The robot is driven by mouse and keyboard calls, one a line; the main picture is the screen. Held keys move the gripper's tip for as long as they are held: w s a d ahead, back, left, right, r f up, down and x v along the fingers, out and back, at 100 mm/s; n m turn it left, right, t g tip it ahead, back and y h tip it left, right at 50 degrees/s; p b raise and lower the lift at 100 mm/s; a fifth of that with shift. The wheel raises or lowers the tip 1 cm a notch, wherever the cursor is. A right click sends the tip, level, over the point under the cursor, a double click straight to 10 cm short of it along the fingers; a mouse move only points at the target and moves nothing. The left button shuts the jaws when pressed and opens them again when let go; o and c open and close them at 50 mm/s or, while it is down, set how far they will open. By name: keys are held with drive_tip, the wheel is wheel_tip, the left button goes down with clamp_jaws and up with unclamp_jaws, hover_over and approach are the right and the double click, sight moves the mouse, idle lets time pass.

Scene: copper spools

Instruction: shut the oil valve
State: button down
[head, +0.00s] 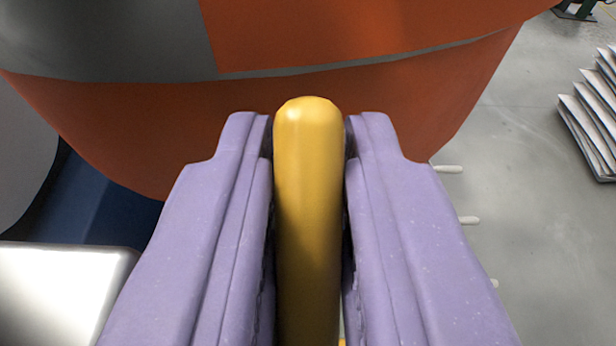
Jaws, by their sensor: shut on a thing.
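A yellow bar with a rounded end (308,200), which looks like the oil valve's handle, stands between the two purple fingers of my gripper (308,165) in the head view. My gripper is shut on this yellow handle, one finger on each side. The handle's rounded end sticks out a little past the fingertips. The valve's body and the handle's lower part are hidden below the picture's edge.
A large orange and grey rounded body (400,95) fills the view just beyond the fingertips. A pale metal block (60,290) is at lower left. Stacked light sheets (590,120) lie at the right on open grey floor (530,200). Small pale pegs (450,169) show right of my gripper.

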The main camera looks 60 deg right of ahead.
sight(298, 255)
drive_tip(key=shift+w+d+f+y, duration=0.1)
drive_tip(key=shift+y, duration=0.4)
drive_tip(key=c, duration=1.1)
unclamp_jaws()
drive_tip(key=p+v, duration=0.3)
drive_tip(key=v, duration=0.4)
drive_tip(key=shift+w, duration=0.2)
drive_tip(key=shift+s+a, duration=0.3)
drive_tip(key=shift+a, duration=0.05)
